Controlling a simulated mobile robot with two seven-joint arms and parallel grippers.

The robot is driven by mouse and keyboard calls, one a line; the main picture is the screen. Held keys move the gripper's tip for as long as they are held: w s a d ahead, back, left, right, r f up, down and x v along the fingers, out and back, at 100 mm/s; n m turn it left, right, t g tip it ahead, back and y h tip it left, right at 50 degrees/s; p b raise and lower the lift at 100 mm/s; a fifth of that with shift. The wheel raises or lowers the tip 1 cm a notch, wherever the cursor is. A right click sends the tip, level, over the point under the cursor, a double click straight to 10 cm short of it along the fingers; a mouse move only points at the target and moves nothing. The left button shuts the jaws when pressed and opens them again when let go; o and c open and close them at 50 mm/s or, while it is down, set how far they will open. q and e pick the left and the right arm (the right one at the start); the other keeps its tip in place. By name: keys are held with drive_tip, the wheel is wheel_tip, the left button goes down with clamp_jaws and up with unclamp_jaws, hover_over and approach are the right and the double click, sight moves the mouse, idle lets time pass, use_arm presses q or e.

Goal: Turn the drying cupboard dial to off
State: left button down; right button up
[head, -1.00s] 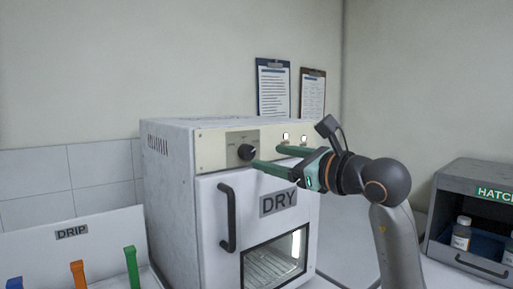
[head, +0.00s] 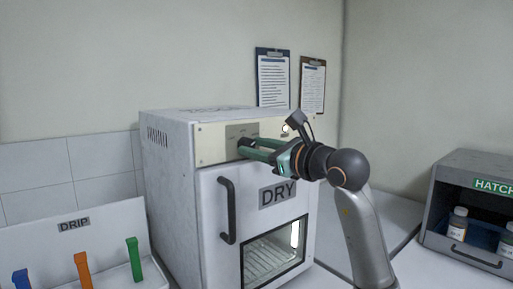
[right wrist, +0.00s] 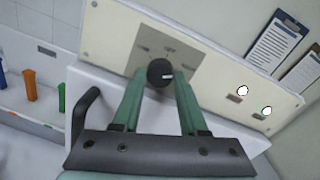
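The drying cupboard (head: 170,190) is a white box marked DRY with a cream control panel. Its black round dial (right wrist: 160,72) shows in the right wrist view on a grey plate with small unreadable labels. A white mark on the dial points to the right in that view. My right gripper (head: 245,147) is at the panel, its green fingers apart, one on either side of the dial. In the right wrist view a narrow gap seems to show beside the dial; I cannot tell whether either finger touches it. In the head view the fingers hide the dial. My left gripper is out of view.
A door handle (head: 227,210) sticks out below the panel. Two lit indicators (right wrist: 243,91) sit further right on the panel. The DRIP rack (head: 110,240) with coloured pieces stands left. The HATCH box (head: 465,170) with bottles stands right. Clipboards (head: 272,80) hang behind.

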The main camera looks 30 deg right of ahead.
clamp_jaws()
drive_tip(key=shift+n, duration=0.4)
drive_tip(key=shift+f+n+b, duration=0.1)
drive_tip(key=shift+n+b, duration=0.3)
drive_tip(key=shift+n, duration=0.5)
drive_tip(key=n, duration=0.2)
drive_tip(key=shift+n, duration=0.4)
drive_tip(key=n, duration=0.3)
drive_tip(key=shift+a+n, duration=0.1)
drive_tip(key=shift+n, duration=1.4)
